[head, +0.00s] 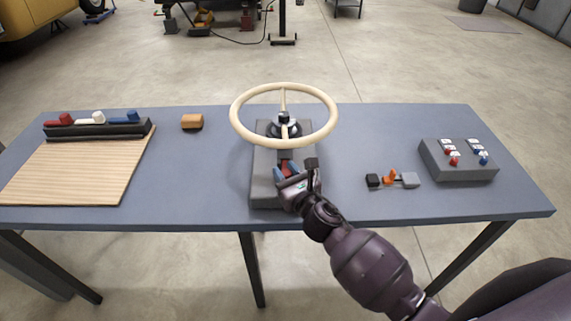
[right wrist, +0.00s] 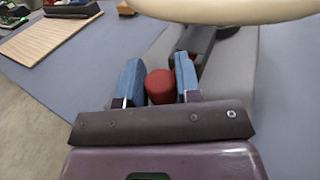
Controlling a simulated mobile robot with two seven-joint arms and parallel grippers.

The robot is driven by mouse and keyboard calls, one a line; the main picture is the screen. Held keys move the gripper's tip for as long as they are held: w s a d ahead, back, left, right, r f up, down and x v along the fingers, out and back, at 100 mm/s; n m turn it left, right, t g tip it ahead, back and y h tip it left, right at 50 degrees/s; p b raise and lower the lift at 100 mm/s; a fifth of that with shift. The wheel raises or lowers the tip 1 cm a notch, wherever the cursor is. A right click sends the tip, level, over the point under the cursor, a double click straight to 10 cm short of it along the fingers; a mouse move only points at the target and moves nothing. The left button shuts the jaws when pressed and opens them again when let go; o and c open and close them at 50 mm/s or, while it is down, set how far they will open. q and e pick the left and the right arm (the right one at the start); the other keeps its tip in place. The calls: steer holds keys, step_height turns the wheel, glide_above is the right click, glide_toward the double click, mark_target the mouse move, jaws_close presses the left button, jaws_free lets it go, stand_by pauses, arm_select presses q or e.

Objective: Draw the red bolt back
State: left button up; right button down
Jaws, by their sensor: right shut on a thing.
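The red bolt (head: 287,169) shows as a small red piece at the front of the grey stand (head: 262,188), below the cream steering wheel (head: 236,116). In the right wrist view its rounded red end (right wrist: 159,86) sits between two blue fingers. My right gripper (head: 290,176) is shut on it, a finger on each side. A dark channel (right wrist: 197,42) runs behind it toward the wheel. The gripper hides part of the bolt. My left gripper is not in view.
The wheel rim overhangs close beyond my right gripper. On the blue-grey table (head: 210,180), a wooden board and a black rail (head: 95,131) with red, white and blue knobs lie left.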

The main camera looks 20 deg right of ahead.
steer(key=shift+s+a+f, duration=0.1)
steer(key=shift+s, duration=0.1)
steer(key=c, duration=1.2)
jaws_free()
steer(key=shift+c, duration=0.2)
steer(key=o, duration=0.4)
steer(key=shift+s, duration=0.15)
steer(key=s, duration=0.3)
steer(key=s+d, duration=0.1)
steer(key=s, duration=0.3)
steer(key=s+d, duration=0.1)
steer(key=s, duration=0.2)
steer(key=shift+s+b, duration=0.25)
steer(key=shift+b, duration=0.1)
